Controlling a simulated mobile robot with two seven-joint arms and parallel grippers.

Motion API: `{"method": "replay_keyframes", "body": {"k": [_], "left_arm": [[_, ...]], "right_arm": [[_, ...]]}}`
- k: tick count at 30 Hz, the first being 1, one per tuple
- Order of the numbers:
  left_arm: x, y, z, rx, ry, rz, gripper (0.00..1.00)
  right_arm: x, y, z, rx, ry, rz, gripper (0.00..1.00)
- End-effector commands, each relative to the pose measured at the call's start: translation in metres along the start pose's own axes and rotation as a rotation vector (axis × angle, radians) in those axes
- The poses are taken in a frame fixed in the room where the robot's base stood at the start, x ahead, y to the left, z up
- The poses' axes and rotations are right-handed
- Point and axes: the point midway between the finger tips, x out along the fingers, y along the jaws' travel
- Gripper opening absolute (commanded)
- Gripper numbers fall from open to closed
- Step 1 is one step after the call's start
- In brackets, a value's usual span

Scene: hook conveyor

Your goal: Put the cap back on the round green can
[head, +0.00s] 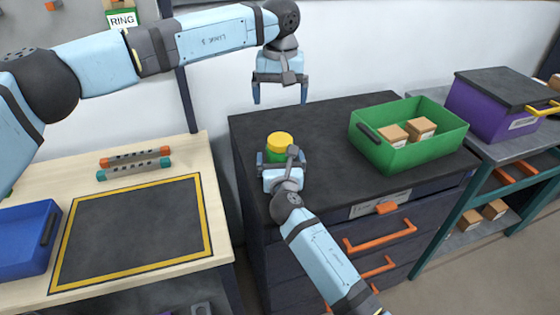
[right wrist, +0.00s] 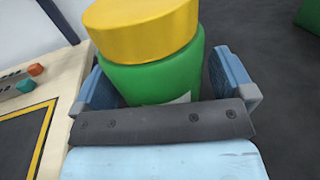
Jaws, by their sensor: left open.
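The round green can (head: 279,155) stands upright on the dark cabinet top, and it also shows in the right wrist view (right wrist: 155,82). The yellow cap (head: 280,139) sits on top of the can; in the right wrist view the cap (right wrist: 142,25) covers the can's top. I cannot tell whether it is fully seated. My right gripper (head: 281,160) is around the can below the cap, one finger at each side, and looks shut on it. My left gripper (head: 280,94) is open and empty, pointing down above and behind the can, near the wall.
A green crate (head: 432,148) with small boxes stands right of the can. A purple bin (head: 480,112) with a dark lid is farther right. The wooden table (head: 120,185) at left holds a blue tray (head: 25,235) and two bars. The cabinet top behind the can is clear.

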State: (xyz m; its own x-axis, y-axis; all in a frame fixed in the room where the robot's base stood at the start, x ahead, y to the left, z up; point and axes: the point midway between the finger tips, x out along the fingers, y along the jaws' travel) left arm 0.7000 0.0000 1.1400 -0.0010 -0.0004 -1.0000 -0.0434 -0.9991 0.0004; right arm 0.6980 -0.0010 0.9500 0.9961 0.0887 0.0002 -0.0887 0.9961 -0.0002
Motion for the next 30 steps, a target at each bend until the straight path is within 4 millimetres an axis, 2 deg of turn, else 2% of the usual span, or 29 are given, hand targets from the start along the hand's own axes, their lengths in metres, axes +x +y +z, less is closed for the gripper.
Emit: {"method": "replay_keyframes", "body": {"k": [6,10,21,25,30], "left_arm": [[0.000,0.000,0.000,0.000,0.000,0.000,0.96],[-0.003,0.000,0.000,0.000,0.000,0.000,0.96],[-0.009,0.000,0.000,0.000,0.000,0.000,0.96],[-0.010,0.000,0.000,0.000,0.000,0.000,0.96],[-0.010,0.000,0.000,0.000,0.000,0.000,0.96]], "right_arm": [[-0.002,0.000,0.000,0.000,0.001,0.000,1.00],[-0.016,-0.001,0.000,-0.001,0.001,0.000,1.00],[-0.098,0.000,0.000,0.000,0.001,0.001,1.00],[-0.120,-0.001,-0.001,-0.001,0.001,0.000,1.00],[-0.135,0.000,0.000,0.000,0.000,0.001,1.00]]}}
